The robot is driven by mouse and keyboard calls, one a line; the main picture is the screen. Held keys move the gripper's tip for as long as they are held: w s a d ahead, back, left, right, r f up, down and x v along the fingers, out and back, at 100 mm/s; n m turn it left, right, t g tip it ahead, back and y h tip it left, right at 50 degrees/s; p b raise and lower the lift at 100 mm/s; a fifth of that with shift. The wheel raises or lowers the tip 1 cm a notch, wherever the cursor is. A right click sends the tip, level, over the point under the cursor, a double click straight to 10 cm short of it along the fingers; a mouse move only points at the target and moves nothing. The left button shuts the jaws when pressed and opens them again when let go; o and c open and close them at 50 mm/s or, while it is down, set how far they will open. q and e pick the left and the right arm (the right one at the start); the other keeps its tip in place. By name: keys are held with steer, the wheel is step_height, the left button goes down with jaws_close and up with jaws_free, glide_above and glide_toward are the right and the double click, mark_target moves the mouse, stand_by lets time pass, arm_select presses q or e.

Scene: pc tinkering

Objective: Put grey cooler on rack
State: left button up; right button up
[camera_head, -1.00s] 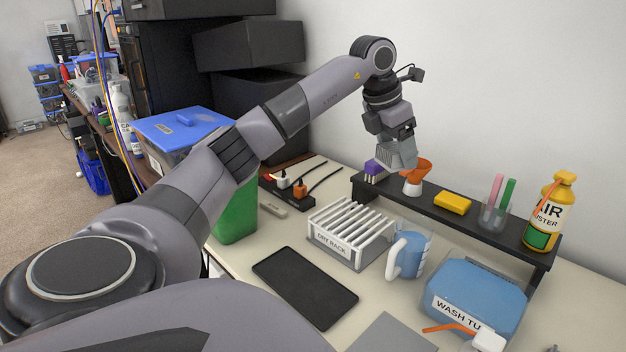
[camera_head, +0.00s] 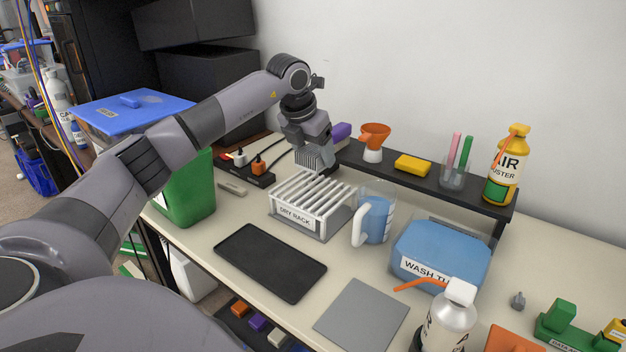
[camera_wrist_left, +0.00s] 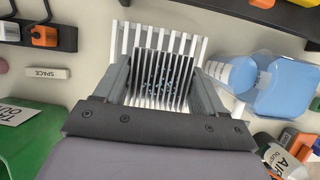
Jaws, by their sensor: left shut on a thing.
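The grey cooler (camera_head: 312,161), a block of thin upright fins, is held in my left gripper (camera_head: 311,150). The left wrist view shows the cooler (camera_wrist_left: 160,76) between the two fingers, which are shut on it. The white slatted dry rack (camera_head: 293,217) stands on the bench just below the cooler. In the left wrist view the rack's white slats (camera_wrist_left: 128,37) show behind the cooler. The cooler is over the back part of the rack; I cannot tell whether it touches the slats. My right gripper is not in view.
A jug of blue liquid (camera_head: 376,217) stands close to the rack's right side. A dark raised shelf (camera_head: 437,186) with a funnel, sponge and duster can runs behind. A power strip (camera_head: 245,170) and green bin (camera_head: 188,195) are to the left. A black tray (camera_head: 270,262) lies in front.

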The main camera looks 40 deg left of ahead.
mark_target(314, 190)
arm_select(q)
steer(key=shift+f, duration=3.1)
steer(key=shift+b, duration=0.3)
steer(key=shift+f, duration=0.2)
steer(key=o, duration=1.1)
steer(key=shift+o, duration=0.2)
steer(key=shift+r, duration=0.15)
steer(key=p+v, duration=0.1)
steer(key=v, duration=1.1)
